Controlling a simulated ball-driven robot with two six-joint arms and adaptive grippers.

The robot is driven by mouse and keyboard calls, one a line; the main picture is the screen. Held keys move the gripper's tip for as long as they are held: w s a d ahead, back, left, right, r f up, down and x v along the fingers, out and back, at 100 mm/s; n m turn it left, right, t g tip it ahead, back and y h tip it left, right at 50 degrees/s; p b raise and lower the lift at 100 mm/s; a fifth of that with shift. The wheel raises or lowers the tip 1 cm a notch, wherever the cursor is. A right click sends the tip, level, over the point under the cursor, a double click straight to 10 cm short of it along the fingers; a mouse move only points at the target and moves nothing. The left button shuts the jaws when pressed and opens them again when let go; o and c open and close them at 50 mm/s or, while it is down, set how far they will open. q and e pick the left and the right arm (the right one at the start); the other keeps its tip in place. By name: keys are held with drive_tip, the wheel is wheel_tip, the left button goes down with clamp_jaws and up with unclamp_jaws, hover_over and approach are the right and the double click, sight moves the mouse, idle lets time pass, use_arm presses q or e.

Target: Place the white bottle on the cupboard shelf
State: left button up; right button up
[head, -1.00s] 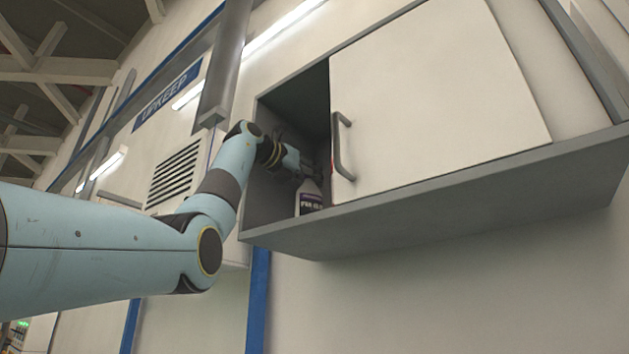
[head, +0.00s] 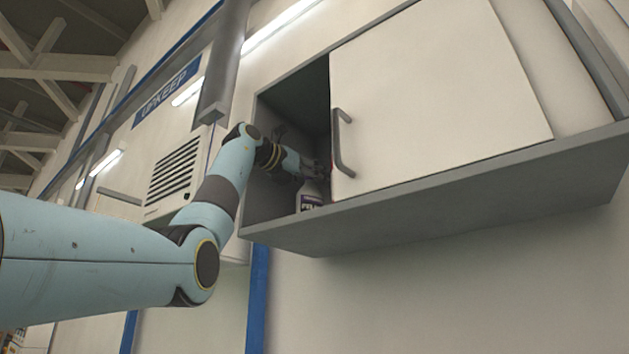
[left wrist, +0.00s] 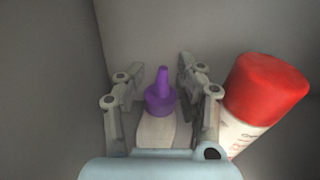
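My left gripper (head: 314,168) reaches into the cupboard at the bottle's top. In the left wrist view, its fingers (left wrist: 160,75) are spread, with a gap visible beside the cap. My right gripper is not in view.
A red-capped white container (left wrist: 262,95) stands close to the right finger. The sliding door (head: 430,100) with its dark handle (head: 342,145) covers the cupboard's right part, close to my gripper. A grey beam (head: 226,65) hangs left of the opening.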

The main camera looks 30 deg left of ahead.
use_arm(q)
drive_tip(key=shift+r, duration=0.2)
drive_tip(key=shift+s+a+f+b, duration=0.1)
drive_tip(key=shift+s+a+b, duration=0.05)
drive_tip(key=shift+s+b, duration=0.2)
drive_tip(key=s+a+b, duration=0.2)
drive_tip(key=s+b, duration=0.3)
drive_tip(key=s, duration=0.6)
drive_tip(key=shift+r, duration=0.3)
